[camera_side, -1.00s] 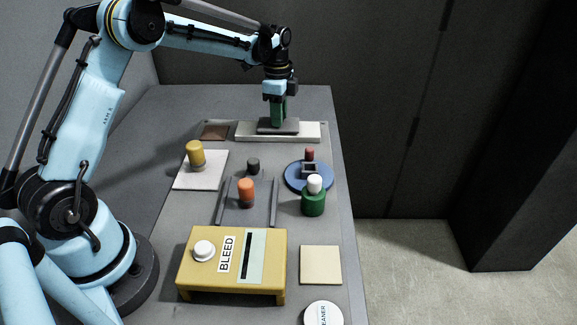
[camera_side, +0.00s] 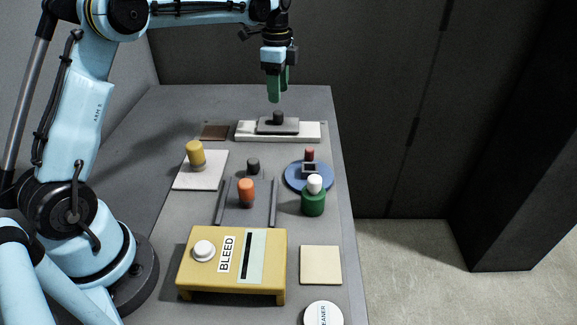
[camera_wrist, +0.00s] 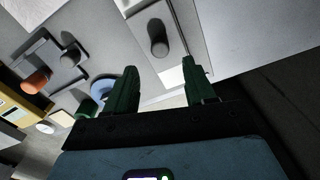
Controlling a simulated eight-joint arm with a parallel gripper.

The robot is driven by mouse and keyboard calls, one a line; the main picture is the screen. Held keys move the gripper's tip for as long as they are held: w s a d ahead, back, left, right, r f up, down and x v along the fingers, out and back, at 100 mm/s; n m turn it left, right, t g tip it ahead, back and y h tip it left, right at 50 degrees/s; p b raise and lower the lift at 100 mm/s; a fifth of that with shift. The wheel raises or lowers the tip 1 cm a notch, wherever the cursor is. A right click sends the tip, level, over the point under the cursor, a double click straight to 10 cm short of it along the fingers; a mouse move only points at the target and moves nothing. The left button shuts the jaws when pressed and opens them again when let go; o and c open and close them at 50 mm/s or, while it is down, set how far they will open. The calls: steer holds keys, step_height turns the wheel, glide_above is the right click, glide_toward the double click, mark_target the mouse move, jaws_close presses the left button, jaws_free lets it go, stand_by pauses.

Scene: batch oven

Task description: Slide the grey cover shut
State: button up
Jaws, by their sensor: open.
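The grey cover (camera_side: 291,127) lies on a long white base (camera_side: 311,132) at the far end of the table, near the middle of its length, with bare white on both sides. A dark upright knob (camera_side: 278,117) stands on the cover. My gripper (camera_side: 277,98) is above the knob, apart from it, with its green fingers pointing down, open and empty. In the wrist view, the fingers (camera_wrist: 158,68) are spread, and the knob (camera_wrist: 158,38) shows beyond them. I cannot tell whether any opening is uncovered.
A brown plate (camera_side: 214,132) lies left of the base. Nearer are a yellow cylinder (camera_side: 195,153) on a pale board, an orange cylinder (camera_side: 246,191) between two grey rails, a blue disc (camera_side: 293,180), a green bottle (camera_side: 313,203) and a yellow BLEED box (camera_side: 205,276).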

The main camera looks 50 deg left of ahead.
mark_target(279, 114)
steer(key=shift+r, duration=2.25)
steer(key=s+d+r+n+t, duration=0.35)
steer(key=s+d+n, duration=0.25)
steer(key=s+d, duration=0.3)
steer(key=s+d+f+n+t, duration=0.3)
steer(key=s+f+n, duration=0.3)
steer(key=s, duration=0.5)
steer(key=shift+s+f+t, duration=0.2)
steer(key=shift+f+t, duration=0.15)
steer(key=shift+f, duration=0.05)
